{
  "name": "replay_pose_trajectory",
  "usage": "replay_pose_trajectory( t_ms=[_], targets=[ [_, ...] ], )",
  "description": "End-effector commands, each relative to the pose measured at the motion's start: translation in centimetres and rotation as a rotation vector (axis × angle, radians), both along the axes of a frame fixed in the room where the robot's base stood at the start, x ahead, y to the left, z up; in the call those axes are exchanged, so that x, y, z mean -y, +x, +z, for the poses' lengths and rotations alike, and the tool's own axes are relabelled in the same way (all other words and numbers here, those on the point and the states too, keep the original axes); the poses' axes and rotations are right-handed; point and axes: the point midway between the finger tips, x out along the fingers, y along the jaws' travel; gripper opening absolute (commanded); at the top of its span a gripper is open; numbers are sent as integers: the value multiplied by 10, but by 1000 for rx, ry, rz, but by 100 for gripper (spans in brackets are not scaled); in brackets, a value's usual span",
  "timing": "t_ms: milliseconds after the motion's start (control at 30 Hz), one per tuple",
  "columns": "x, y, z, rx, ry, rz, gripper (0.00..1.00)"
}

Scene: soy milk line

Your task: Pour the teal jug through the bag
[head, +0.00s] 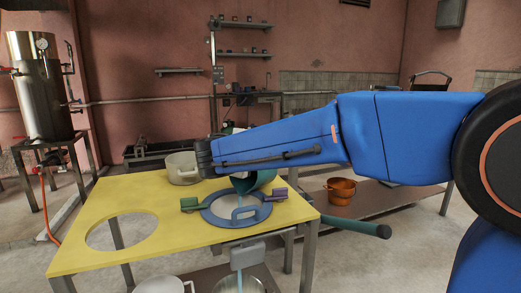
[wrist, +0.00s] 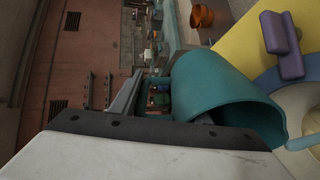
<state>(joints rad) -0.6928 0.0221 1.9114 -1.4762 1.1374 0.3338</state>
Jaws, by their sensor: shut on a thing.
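The teal jug (head: 262,180) is tilted over the blue ring (head: 212,212) on the yellow table, its mouth facing down and left. A pale stream shows at its lip. My gripper (wrist: 145,100) is shut on the teal jug, which fills the middle of the wrist view (wrist: 215,90). My arm hides the grip in the head view. The bag's pale inside (wrist: 303,104) shows within the ring. Below the table hang a grey-blue piece (head: 246,256) and a thin pale-blue stream, above a metal pot (head: 262,286).
The yellow table (head: 165,235) has an open round hole at left. A cream pot (head: 182,168) stands behind. An orange bucket (head: 341,190) and a green bar (head: 365,228) are at right.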

Motion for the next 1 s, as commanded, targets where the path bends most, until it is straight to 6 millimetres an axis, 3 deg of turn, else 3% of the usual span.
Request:
replay_pose_trajectory(
  t_ms=[1000],
  targets=[
    [-11,-14,-3,122,-89,2,0]
  ],
)
